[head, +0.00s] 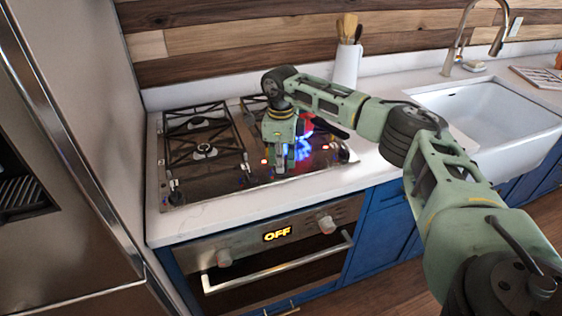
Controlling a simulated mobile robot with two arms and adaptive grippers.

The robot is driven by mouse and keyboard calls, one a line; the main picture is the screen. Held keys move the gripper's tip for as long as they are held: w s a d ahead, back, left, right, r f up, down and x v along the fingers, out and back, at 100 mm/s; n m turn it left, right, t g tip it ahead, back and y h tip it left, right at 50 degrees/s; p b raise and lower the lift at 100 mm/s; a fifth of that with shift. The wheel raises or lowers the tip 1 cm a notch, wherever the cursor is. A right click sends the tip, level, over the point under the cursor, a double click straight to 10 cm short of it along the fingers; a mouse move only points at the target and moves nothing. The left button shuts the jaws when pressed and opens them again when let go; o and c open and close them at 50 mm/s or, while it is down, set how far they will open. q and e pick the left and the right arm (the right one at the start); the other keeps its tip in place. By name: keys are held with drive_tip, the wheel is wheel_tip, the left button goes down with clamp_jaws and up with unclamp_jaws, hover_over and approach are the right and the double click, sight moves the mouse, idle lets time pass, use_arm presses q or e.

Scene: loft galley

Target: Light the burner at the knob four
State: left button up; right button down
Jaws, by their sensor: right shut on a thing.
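The gas cooktop (198,180) is set in the white counter, with black grates over its burners. My right gripper (282,168) points down over the front right part of the cooktop, at its row of small knobs. It is shut on what appears to be a knob, which the fingers hide; I cannot read any knob number. A bright blue glow (303,150) shows just right of the gripper, like a burner flame, partly hidden by the arm. Another knob (175,192) shows at the front left of the cooktop. My left gripper is not in view.
A red item (306,128) and a dark handle-like shape show behind the gripper. A white utensil crock (346,66) stands behind the cooktop. The sink (490,105) is at right. The oven display (277,234) reads OFF. Bare counter lies in front of the cooktop.

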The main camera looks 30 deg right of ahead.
drive_tip(key=shift+r, duration=0.1)
drive_tip(key=c, duration=1.8)
unclamp_jaws()
drive_tip(key=shift+o, duration=0.2)
wheel_tip(320, 180, up, 12)
